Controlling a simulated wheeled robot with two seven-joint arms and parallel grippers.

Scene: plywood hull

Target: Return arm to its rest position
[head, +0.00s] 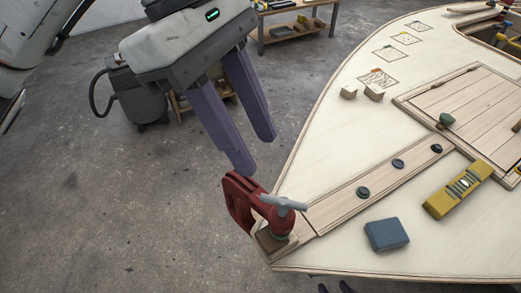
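My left gripper (253,151) hangs down from the upper left in the head view. Its two purple fingers are apart, with nothing between them. The fingertips are just above and beside a red clamp (240,204) at the near corner of the plywood hull (420,244). I see no contact with the clamp. The clamp has a grey T-handle and sits over a small wood block at the corner. Two dark tips, which look like my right gripper (334,286), show at the bottom edge below the hull. They are apart; the rest is out of the picture.
On the hull lie a blue-grey block (386,235), a yellow level-like tool (458,191), dark round knobs (362,192) and small wood blocks (374,92). A dark canister (139,97) and a workbench (290,28) stand behind. The concrete floor at left is clear.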

